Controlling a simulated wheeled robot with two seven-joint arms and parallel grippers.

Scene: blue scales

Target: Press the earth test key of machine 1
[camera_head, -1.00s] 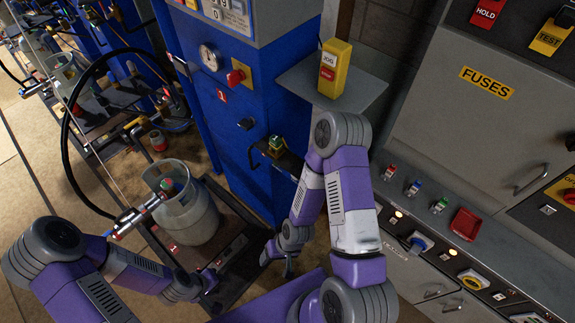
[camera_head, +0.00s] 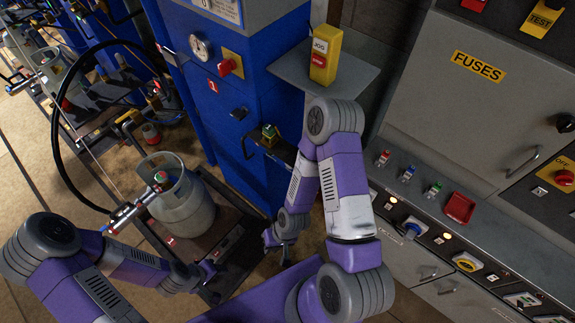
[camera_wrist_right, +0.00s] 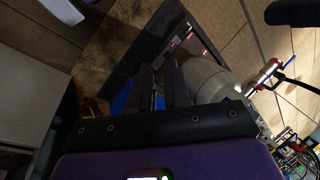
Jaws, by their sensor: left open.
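Machine 1 is the blue column (camera_head: 222,150) with a small red "1" plate (camera_head: 213,86). No lettering naming an earth test key is readable. A yellow "TEST" switch (camera_head: 546,16) sits on the grey cabinet at the upper right. My right gripper (camera_head: 278,249) hangs low in front of the column, apart from the controls; its fingers (camera_wrist_right: 163,88) look empty, their opening unclear. My left gripper (camera_head: 207,286) is open, low by the scale platform.
A grey gas cylinder (camera_head: 182,208) stands on the scale platform (camera_head: 238,217), with a black hose looping left. A yellow jog box (camera_head: 325,55) stands on a grey shelf (camera_head: 367,78). The grey cabinet (camera_head: 480,110) and its lower control ledge close off the right.

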